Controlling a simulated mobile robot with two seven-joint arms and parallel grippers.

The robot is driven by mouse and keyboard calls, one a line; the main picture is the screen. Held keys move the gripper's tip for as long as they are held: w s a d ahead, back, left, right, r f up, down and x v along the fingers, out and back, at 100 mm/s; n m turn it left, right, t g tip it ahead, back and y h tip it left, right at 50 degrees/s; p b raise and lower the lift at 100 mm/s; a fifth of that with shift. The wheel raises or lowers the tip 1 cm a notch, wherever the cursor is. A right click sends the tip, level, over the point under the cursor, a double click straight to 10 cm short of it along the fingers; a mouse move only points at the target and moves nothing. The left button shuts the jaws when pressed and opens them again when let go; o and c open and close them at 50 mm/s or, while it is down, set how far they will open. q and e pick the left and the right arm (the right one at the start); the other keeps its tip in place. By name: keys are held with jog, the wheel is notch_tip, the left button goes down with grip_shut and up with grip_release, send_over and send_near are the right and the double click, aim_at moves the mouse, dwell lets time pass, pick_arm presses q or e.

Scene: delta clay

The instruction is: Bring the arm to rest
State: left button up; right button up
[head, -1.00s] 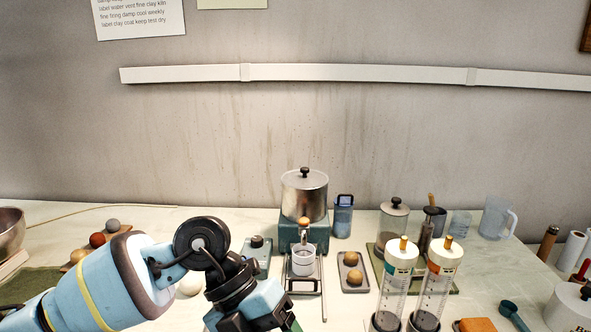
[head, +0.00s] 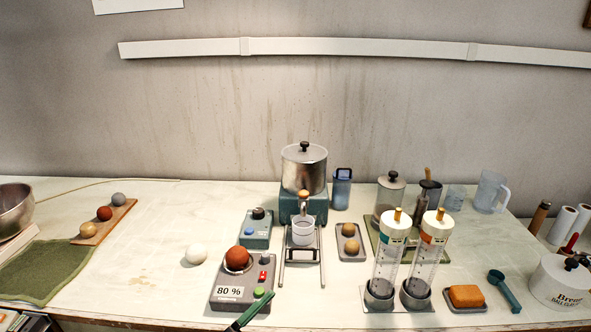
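Neither my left gripper nor my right gripper shows in the head view. The work table (head: 160,240) is in full view, with no arm over it. A grey box with an "80 %" label (head: 231,292) stands near the front edge, with a red-brown ball (head: 238,258) on its top. A dark stick-like thing with a green end (head: 252,312) slants in from the bottom edge in front of this box. Its lower end is cut off, and I cannot tell what holds it or what it rests on.
A white ball (head: 197,254) lies left of the box. A steel pot (head: 304,170) stands behind a small stand with a white cup (head: 303,232). Two clear cylinders (head: 388,262) stand to the right. A board with several balls (head: 105,222) lies left. The left middle table is clear.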

pick_arm(q)
jog(key=s+a+f+n+t+y, duration=0.1)
jog(key=s+a+f+n+y, duration=0.1)
jog(key=a+f+n+y, duration=0.5)
jog(key=s+a+f+n+y, duration=0.3)
jog(key=f+y, duration=0.2)
jog(key=f, duration=0.5)
jog(key=s+a+f+n+g+y, duration=0.1)
jog(key=s+a+f+g+y, duration=0.1)
jog(key=s+f, duration=0.5)
jog(key=s+a+f+n+g+y, duration=0.2)
jog(key=s+a+f+g, duration=0.2)
jog(key=s, duration=0.6)
notch_tip(320, 180, down, 3)
jog(key=shift+s+a+r+g+p, duration=0.1)
jog(key=shift+s+a+g+p, duration=0.3)
jog(key=shift+a, duration=0.5)
jog(key=shift+c, duration=0.3)
grip_shut()
